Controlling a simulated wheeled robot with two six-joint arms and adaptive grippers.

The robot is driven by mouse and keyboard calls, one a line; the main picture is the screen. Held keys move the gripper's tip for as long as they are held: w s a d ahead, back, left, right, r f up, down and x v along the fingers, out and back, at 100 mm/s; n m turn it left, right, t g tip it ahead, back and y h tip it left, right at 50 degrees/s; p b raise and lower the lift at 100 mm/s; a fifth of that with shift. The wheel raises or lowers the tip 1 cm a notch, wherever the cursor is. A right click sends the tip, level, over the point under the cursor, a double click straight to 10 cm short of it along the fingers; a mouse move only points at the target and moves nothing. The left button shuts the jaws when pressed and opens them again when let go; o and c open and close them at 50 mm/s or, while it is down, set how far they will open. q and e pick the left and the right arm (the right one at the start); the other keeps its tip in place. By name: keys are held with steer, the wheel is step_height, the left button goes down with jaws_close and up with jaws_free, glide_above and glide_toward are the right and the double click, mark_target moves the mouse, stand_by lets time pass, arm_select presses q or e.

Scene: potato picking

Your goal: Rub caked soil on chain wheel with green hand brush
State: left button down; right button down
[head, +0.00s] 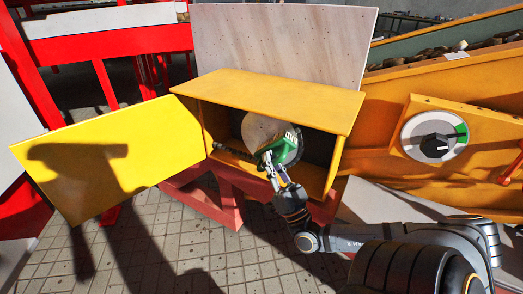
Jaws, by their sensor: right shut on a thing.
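The chain wheel (262,129) shows as a pale round disc inside an open yellow box. Its lower right side is hidden behind the green hand brush (279,151). My right gripper (277,172) is shut on the brush and holds it up at the wheel, inside the box opening. The brush overlaps the wheel in the picture; I cannot tell for sure whether its bristles touch it. A dark chain (237,154) runs to the left of the wheel. Caked soil is too small to make out clearly. My left gripper is not in view.
The yellow box (270,95) frames the opening with its top and side edges. Its yellow door (110,165) hangs open to the left. A dial (434,137) and a red lever (512,165) are on the orange machine at right. Paved floor (185,240) lies clear below.

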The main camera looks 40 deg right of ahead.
steer(key=shift+s+d, duration=0.35)
steer(key=shift+s, duration=0.1)
step_height(320, 180, up, 2)
steer(key=shift+r+p, duration=0.1)
steer(key=shift+p, duration=1)
steer(key=shift+w+a+f+b, duration=0.15)
steer(key=shift+f+b, duration=0.15)
steer(key=shift+b, duration=0.25)
steer(key=w+b, duration=0.2)
steer(key=shift+w+a+f+b, duration=0.15)
steer(key=shift+w+a+b, duration=0.1)
steer(key=shift+a+b, duration=0.15)
steer(key=shift+w+a, duration=0.15)
steer(key=shift+w, duration=0.1)
steer(key=shift+w+a+r+b, duration=0.1)
steer(key=shift+w+r+b, duration=0.15)
steer(key=shift+b, duration=0.05)
steer(key=shift+w+f+b, duration=0.15)
steer(key=shift+w+b, duration=0.05)
steer(key=shift+b, duration=0.25)
steer(key=shift+w+a+r+b, duration=0.2)
steer(key=shift+w+a+b, duration=0.2)
steer(key=shift+w+b, duration=0.55)
steer(key=shift+w+a+r+b, duration=0.15)
steer(key=shift+w+a+b, duration=0.35)
steer(key=shift+b, duration=0.75)
